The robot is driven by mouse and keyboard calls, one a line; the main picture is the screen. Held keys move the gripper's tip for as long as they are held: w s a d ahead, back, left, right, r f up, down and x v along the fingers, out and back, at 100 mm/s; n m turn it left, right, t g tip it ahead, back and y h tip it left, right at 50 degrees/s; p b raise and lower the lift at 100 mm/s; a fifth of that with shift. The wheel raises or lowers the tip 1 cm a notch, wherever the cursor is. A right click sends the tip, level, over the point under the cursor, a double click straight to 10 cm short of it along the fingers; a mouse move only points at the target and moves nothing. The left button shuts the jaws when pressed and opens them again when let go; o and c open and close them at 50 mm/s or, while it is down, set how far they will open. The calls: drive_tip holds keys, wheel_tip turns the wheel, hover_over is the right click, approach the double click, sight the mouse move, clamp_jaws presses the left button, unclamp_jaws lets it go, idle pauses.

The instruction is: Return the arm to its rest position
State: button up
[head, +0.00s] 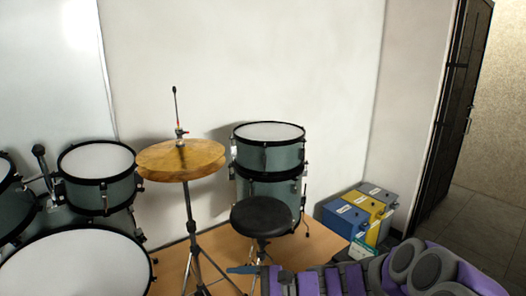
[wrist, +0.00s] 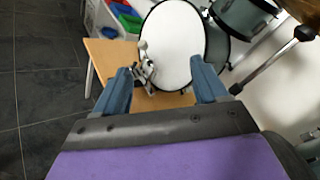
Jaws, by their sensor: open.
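My gripper (wrist: 163,75) is open in the wrist view, its two blue fingers spread with nothing between them. A round white drum head (wrist: 173,45) and a metal pedal (wrist: 146,70) show beyond the fingers, apart from them as far as I can tell. In the head view my purple and grey arm lies along the bottom edge from the lower right. Its blue gripper tip (head: 243,269) points left, in front of the cymbal stand and stool. The rest of the arm is cut off by the frame edge.
A drum kit with a bass drum (head: 75,268), brass cymbal (head: 180,160), black stool (head: 262,217) and stacked drums (head: 268,160) stands ahead on a wooden platform (wrist: 105,55). Blue, yellow and grey boxes (head: 345,217) stand right. A dark door (head: 455,115) is open. Dark tiled floor (wrist: 45,70) is clear.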

drive_tip(key=s+d+n+g+h, duration=0.2)
drive_tip(key=s+n+g+h, duration=0.45)
drive_tip(key=s, duration=1.25)
drive_tip(key=s+d+n+t+h, duration=0.2)
drive_tip(key=s+d+h, duration=0.3)
drive_tip(key=d, duration=0.4)
drive_tip(key=s+d+f+n+t+h, duration=0.1)
drive_tip(key=s+d+n+t+h, duration=0.1)
drive_tip(key=s+d+h, duration=0.3)
drive_tip(key=s+d, duration=0.2)
drive_tip(key=d, duration=0.1)
drive_tip(key=shift+d+f, duration=0.3)
drive_tip(key=shift+d, duration=0.05)
drive_tip(key=shift+n+h, duration=0.25)
